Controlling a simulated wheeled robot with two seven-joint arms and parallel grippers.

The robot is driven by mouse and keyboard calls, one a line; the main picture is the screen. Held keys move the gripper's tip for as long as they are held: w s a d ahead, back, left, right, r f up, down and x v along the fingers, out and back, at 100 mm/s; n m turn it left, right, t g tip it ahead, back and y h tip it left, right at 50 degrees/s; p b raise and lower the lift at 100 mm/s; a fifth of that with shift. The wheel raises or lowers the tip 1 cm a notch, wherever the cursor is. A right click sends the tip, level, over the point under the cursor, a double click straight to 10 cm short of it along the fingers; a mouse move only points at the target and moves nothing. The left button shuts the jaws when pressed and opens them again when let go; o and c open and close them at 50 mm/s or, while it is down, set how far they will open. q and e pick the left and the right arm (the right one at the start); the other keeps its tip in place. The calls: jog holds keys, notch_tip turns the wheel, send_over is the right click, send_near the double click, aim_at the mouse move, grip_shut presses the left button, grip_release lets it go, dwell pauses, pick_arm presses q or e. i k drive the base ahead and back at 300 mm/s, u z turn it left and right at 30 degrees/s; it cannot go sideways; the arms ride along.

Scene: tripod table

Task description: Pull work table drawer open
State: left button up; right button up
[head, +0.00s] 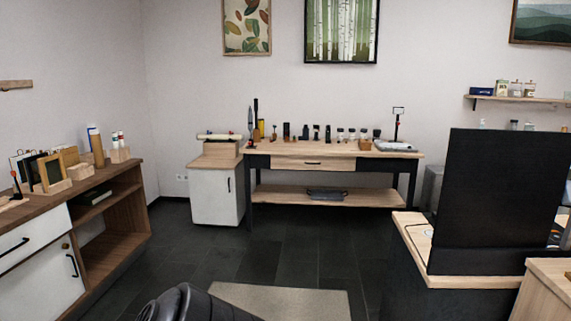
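The work table (390,153) stands against the far wall, with a wooden top, dark legs and a lower shelf. Its drawer (285,163) is a wooden front with a short dark handle (313,163), below the top. The drawer front looks flush with the frame, so it appears closed. Neither of my grippers is in view. A dark rounded part at the bottom edge looks like part of my own body; no fingers show there.
A white cabinet (212,198) stands left of the table. A wooden counter with drawers (35,240) lines the left side. A desk (410,240) with a large black panel (500,200) blocks the right. A pale mat (285,298) lies on the dark floor (270,245), which is open toward the table.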

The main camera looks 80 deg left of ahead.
aim_at(313, 157)
jog(key=u, duration=2.65)
jog(key=i, duration=5.55)
jog(key=z, duration=0.25)
